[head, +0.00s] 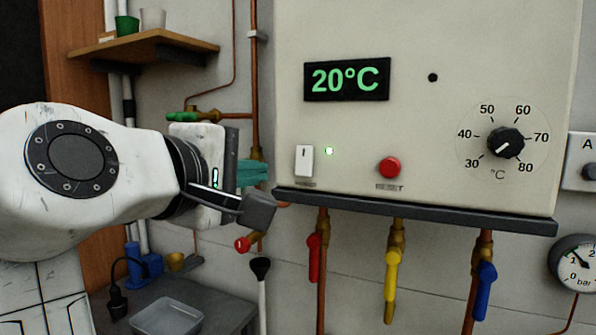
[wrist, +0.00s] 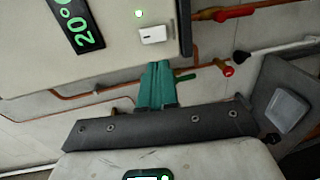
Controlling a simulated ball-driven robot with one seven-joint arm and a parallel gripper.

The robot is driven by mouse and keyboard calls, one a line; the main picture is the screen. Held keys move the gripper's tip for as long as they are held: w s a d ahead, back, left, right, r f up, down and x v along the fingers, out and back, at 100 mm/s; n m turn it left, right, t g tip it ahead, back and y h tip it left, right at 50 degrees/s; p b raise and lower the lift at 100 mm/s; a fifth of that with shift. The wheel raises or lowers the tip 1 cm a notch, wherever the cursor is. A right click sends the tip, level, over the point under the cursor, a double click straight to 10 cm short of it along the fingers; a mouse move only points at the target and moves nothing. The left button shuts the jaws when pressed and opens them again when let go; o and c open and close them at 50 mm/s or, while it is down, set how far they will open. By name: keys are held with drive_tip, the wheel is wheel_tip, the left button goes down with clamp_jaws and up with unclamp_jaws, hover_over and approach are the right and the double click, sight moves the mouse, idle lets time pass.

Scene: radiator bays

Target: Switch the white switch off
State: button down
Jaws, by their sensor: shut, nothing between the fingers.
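The white switch (head: 304,161) is a small upright rocker on the front of the cream heater panel, near its lower left corner. A small dark mark shows on its upper half; which end is pressed in I cannot tell. A green light (head: 329,151) glows just right of it. In the wrist view, the switch (wrist: 153,34) is beyond the fingertips, with the lit light beside it. My gripper (head: 266,172) has teal fingers, shut and empty, pointing toward the panel. The fingers are left of the switch and apart from it. They show side by side in the wrist view (wrist: 158,66).
The panel also has a 20°C display (head: 347,79), a red button (head: 389,167) and a black dial (head: 506,142). A dark ledge (head: 415,209) runs along its bottom, above pipes with red, yellow and blue valve handles. A wooden shelf (head: 144,46) is at upper left.

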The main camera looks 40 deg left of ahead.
sight(306, 170)
drive_tip(key=p+x, duration=0.4)
drive_tip(key=x, duration=0.9)
drive_tip(key=shift+w+d, duration=0.1)
drive_tip(key=shift+w, duration=0.1)
drive_tip(key=shift+w+f, duration=0.2)
drive_tip(key=shift+w, duration=0.15)
drive_tip(key=shift+w+f+t+b, duration=0.3)
drive_tip(key=shift+f+t+b, duration=0.1)
drive_tip(key=shift+b, duration=0.2)
drive_tip(key=shift+r, duration=0.35)
drive_tip(key=shift+f, duration=0.1)
